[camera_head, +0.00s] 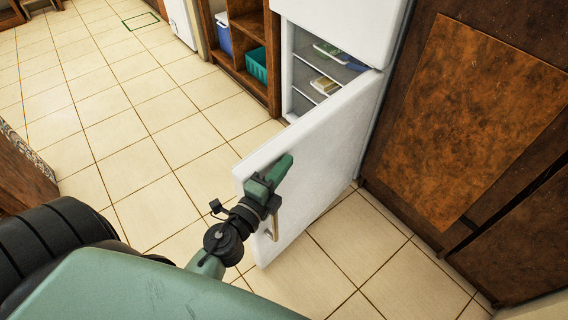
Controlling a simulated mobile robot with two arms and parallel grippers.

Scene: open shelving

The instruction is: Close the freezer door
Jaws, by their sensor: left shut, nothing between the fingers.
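The white freezer door (325,155) stands open, swung out from the lower part of the white fridge (345,25). It is hinged on the right, and its free edge points toward me. A handle (273,226) shows low on the door, partly behind my arm. Inside the open compartment (318,75) are shelves with a few packages. My left gripper (284,163) is green, shut and empty, and lies in front of the door's face near its top free corner. I cannot tell whether it touches the door. My right gripper is out of view.
Wooden open shelving (246,45) with a teal bin (257,65) and a blue container (223,33) stands left of the fridge. Dark brown cabinets (470,120) stand on the right. The tiled floor (150,130) is clear on the left.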

